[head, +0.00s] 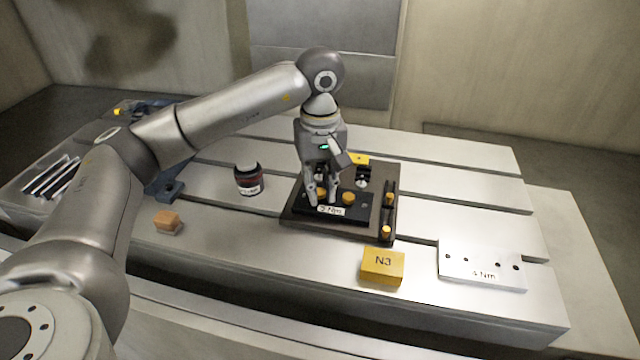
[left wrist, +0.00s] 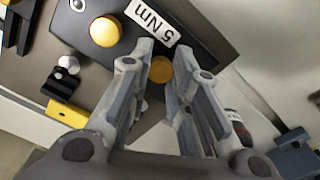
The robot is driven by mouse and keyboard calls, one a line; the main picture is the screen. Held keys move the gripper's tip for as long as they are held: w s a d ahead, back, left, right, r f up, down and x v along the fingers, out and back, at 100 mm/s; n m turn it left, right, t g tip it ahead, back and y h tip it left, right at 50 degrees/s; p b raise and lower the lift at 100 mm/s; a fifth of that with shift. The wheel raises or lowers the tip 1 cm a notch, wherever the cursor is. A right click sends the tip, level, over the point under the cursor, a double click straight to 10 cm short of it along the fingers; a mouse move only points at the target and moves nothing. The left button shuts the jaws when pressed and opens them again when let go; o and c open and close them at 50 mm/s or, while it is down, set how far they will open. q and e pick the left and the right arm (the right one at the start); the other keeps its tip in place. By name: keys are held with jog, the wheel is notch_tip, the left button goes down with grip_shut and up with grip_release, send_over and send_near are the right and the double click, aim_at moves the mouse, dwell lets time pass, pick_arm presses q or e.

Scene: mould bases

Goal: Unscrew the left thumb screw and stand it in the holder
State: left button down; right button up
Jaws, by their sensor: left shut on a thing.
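The left thumb screw, with a round yellow head (left wrist: 160,70), sits between my left gripper's fingertips (left wrist: 158,62). In the head view my left gripper (head: 322,198) points down over the left end of the black block (head: 364,208), and its fingers mostly hide that screw. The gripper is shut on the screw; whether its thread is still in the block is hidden. A second yellow thumb screw (head: 348,198) stands to the right on the block, beside the "5 Nm" label (head: 331,210). A narrow black strip (head: 388,216) with yellow heads, possibly the holder, lies along the plate's right side.
A dark plate (head: 300,215) carries the block. A yellow N3 box (head: 382,267) and a white "4 Nm" plate (head: 482,268) lie in front and right. A dark jar (head: 248,180) and an orange-brown block (head: 167,222) stand left. The table's back right is clear.

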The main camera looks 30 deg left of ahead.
pick_arm(q)
jog(key=n, duration=0.8)
jog(key=shift+n, duration=0.3)
jog(key=shift+n, duration=0.4)
jog(key=n, duration=0.8)
jog(key=shift+n, duration=0.3)
jog(key=shift+r, duration=0.1)
